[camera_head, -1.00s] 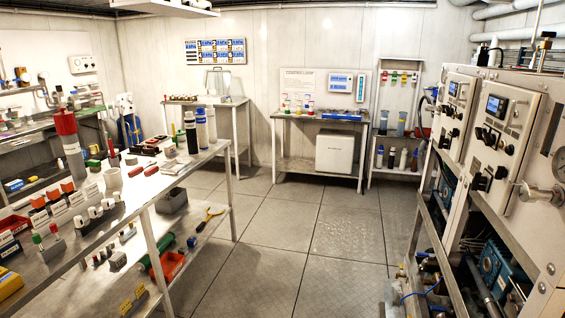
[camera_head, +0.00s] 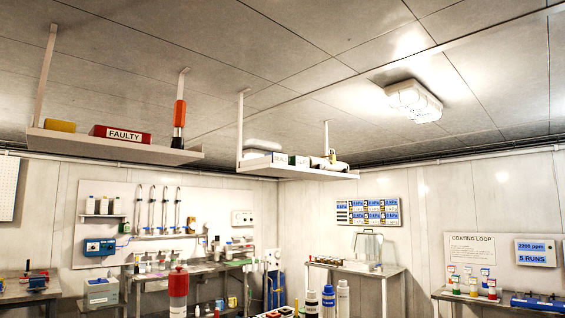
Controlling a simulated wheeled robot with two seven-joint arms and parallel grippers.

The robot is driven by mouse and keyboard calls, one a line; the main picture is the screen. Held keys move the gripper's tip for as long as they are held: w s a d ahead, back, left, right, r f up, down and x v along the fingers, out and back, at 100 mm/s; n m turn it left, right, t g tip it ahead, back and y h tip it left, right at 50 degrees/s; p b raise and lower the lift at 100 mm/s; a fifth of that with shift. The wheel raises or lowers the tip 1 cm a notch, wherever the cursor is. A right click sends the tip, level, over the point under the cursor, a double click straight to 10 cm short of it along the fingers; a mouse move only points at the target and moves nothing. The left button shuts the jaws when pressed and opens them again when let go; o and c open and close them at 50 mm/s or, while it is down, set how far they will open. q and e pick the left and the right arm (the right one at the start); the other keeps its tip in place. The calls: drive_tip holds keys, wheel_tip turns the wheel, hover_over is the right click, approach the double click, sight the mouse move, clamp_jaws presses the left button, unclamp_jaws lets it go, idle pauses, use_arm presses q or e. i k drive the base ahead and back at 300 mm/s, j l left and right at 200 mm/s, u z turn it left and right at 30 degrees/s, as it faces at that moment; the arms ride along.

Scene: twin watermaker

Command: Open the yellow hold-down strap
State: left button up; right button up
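I cannot make out a yellow hold-down strap in the head view. A small yellow item (camera_head: 60,126) lies on the hanging shelf at upper left, but I cannot tell what it is. An upright orange and dark cylinder (camera_head: 179,122) stands at the right end of that shelf. Neither of my grippers shows in the view.
The left hanging shelf (camera_head: 120,147) also holds a red box marked FAULTY (camera_head: 120,134). A second hanging shelf (camera_head: 300,171) carries several items. Below are a wall bench, a table with a clear case (camera_head: 368,249), and the COATING LOOP station (camera_head: 472,252).

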sight(334, 157)
drive_tip(key=i+j+z, duration=0.15)
drive_tip(key=i, duration=0.2)
drive_tip(key=i+j+z, duration=0.1)
drive_tip(key=i, duration=0.3)
drive_tip(key=i+l+z, duration=0.15)
drive_tip(key=i+z, duration=0.6)
drive_tip(key=i+j+z, duration=0.15)
drive_tip(key=i+z, duration=0.25)
drive_tip(key=i, duration=1.15)
drive_tip(key=i+l, duration=0.1)
drive_tip(key=i, duration=1.05)
drive_tip(key=i+u, duration=0.3)
drive_tip(key=i, duration=0.3)
drive_tip(key=i+u, duration=0.3)
drive_tip(key=i, duration=0.35)
drive_tip(key=i+l+u, duration=0.35)
drive_tip(key=i, duration=0.25)
drive_tip(key=i+j+u, duration=0.2)
drive_tip(key=u, duration=0.3)
drive_tip(key=i+u, duration=0.65)
drive_tip(key=u, duration=0.3)
drive_tip(key=i+l+u, duration=0.1)
drive_tip(key=i+u, duration=0.15)
drive_tip(key=u, duration=0.2)
drive_tip(key=i+l+u, duration=0.25)
drive_tip(key=u, duration=0.25)
